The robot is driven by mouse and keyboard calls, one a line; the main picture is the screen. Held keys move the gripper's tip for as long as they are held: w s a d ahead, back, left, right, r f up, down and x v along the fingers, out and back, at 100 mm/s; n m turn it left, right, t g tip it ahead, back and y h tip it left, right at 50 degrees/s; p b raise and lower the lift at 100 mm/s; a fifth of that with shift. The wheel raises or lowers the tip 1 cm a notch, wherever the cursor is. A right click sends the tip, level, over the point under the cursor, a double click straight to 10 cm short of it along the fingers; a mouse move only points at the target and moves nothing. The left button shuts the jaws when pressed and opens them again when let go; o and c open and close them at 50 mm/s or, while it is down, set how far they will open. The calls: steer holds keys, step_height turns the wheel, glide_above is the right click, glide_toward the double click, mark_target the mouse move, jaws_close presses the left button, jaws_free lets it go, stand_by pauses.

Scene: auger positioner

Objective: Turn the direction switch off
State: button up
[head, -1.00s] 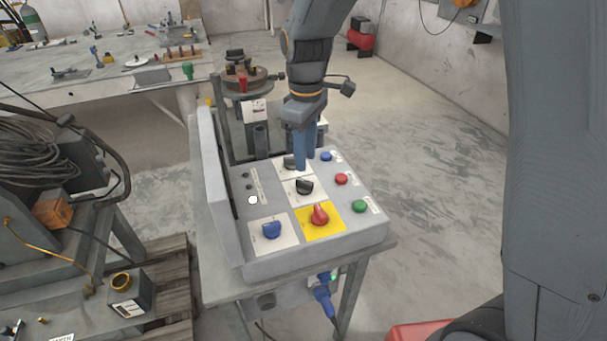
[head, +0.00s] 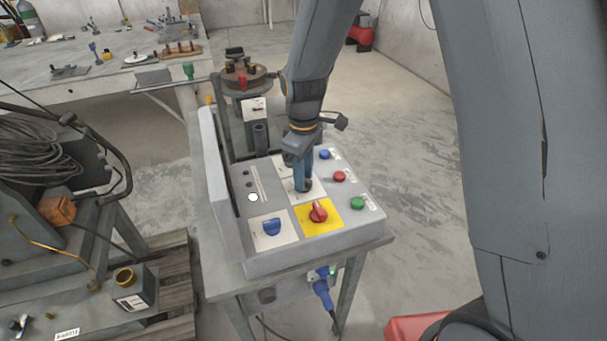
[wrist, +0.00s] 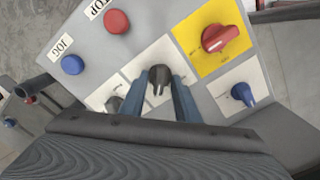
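The switch panel (head: 275,255) is a grey sloped box with several knobs; I cannot read which label says direction. A black rotary knob on a white plate shows in the wrist view (wrist: 159,78), between the two blue fingers of my gripper (wrist: 161,85). The fingers are apart, one on each side of the knob, and I see no firm contact. In the head view my gripper (head: 304,186) comes down on this knob and hides most of it. A second black knob (wrist: 113,104) is partly hidden behind the left finger in the wrist view.
A red knob (head: 318,211) on a yellow plate and a blue knob (head: 271,227) sit near the front. Blue (head: 324,154), red (head: 339,176) and green (head: 357,203) buttons line the right side. A raised grey wall (head: 222,190) borders the left.

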jaws_close()
steer(key=shift+n, duration=0.4)
steer(key=n, duration=0.3)
steer(key=shift+n, duration=2.5)
steer(key=shift+o, duration=0.8)
jaws_free()
steer(key=shift+r, duration=0.1)
